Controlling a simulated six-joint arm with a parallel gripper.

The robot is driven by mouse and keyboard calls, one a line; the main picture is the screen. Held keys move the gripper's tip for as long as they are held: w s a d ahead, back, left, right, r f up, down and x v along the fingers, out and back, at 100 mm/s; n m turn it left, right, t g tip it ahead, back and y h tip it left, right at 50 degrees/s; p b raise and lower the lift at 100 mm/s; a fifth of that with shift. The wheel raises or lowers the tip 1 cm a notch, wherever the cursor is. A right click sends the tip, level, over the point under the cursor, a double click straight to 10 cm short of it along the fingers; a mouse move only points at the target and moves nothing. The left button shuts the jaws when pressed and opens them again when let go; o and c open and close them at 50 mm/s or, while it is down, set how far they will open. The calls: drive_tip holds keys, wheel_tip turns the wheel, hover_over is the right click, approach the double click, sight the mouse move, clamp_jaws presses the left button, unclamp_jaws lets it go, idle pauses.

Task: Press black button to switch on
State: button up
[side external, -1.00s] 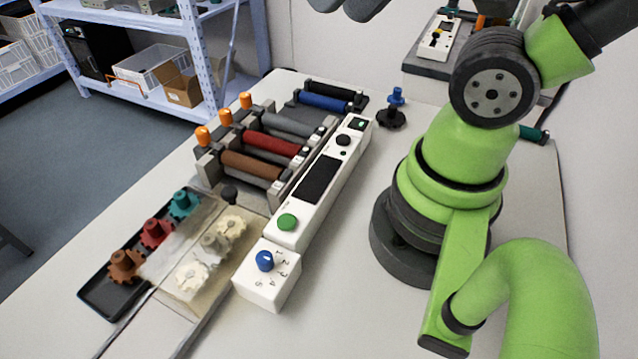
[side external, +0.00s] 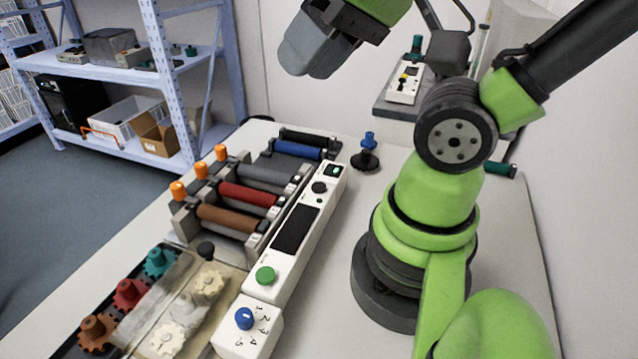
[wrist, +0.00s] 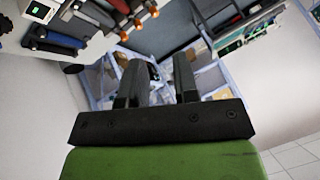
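A long white control panel (side external: 268,290) lies on the table. Near its far end is a round black button (side external: 319,187), with a small dark switch or display with a green mark (side external: 333,170) beyond it. A green button (side external: 265,275) sits at its near end. My gripper (side external: 318,48) is raised high above the far side of the table, well away from the panel. In the wrist view my gripper (wrist: 160,82) shows two dark fingers with a gap between them, holding nothing. The panel end (wrist: 38,14) shows at the upper left there; the black button is not clearly seen.
Coloured rollers (side external: 247,195) in a rack with orange knobs stand left of the panel. A white box with a blue knob (side external: 244,318) sits at its near end, beside gears (side external: 130,293). A black stand with a blue top (side external: 368,150) is right of the panel. Table between is clear.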

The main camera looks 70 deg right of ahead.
clamp_jaws()
idle(1.4)
